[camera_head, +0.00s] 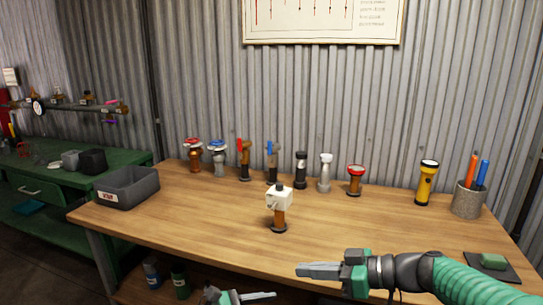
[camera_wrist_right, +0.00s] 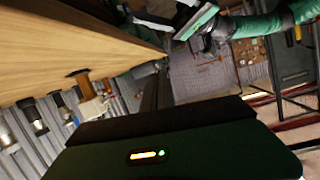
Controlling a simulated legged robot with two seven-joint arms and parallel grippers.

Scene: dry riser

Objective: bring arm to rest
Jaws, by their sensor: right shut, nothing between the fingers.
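My right gripper (camera_head: 303,270) comes in from the right in the head view, above the front part of the wooden workbench (camera_head: 190,225). It is shut, with nothing between its fingers, and points left. My left gripper (camera_head: 262,295) shows only in part at the bottom edge, below and in front of the bench's front edge. Its jaw state is unclear. A valve with a white block-shaped top and brown body (camera_head: 279,207) stands upright on the bench, apart from both grippers.
A row of several valves and fittings (camera_head: 245,160) stands along the back. A grey bin (camera_head: 128,187) is at the left. The bench middle is mostly clear.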

